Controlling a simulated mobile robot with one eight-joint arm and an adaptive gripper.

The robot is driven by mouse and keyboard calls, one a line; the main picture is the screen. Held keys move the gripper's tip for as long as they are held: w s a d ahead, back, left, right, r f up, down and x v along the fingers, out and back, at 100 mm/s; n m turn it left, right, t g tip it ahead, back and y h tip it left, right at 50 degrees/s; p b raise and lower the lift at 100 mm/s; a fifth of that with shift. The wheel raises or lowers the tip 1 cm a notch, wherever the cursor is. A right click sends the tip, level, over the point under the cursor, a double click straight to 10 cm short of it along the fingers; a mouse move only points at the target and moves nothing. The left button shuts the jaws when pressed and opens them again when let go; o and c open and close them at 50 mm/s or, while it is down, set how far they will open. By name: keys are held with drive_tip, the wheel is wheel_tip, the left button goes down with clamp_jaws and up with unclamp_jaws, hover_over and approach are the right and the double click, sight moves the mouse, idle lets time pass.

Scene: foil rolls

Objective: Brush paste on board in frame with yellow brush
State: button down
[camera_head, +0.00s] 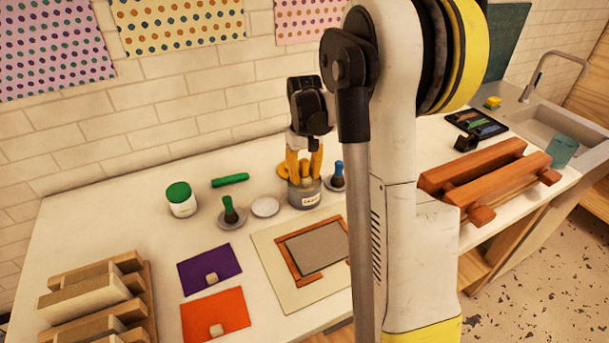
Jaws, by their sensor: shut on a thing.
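My gripper (304,178) points down over a grey jar (311,201) with a white label, too small to read for certain. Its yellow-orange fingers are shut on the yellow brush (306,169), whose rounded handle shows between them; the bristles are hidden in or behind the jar. The grey board (318,248) lies flat inside a brown frame (307,279) on a cream mat (280,287), in front of the jar. My arm covers the right part of the board, frame and mat.
A green brush (229,207) and a blue brush (337,172) stand on small dishes near the jar. A white pot (181,205) with a green lid stands left. Purple (209,264) and orange (225,310) sheets lie left of the mat. A wooden press (500,175) stands right.

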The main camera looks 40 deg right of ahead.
sight(305, 161)
idle(0.6)
drive_tip(key=shift+r+p, duration=2.45)
drive_tip(key=shift+r, duration=1.1)
drive_tip(key=shift+f, duration=0.1)
drive_tip(key=shift+s, duration=0.1)
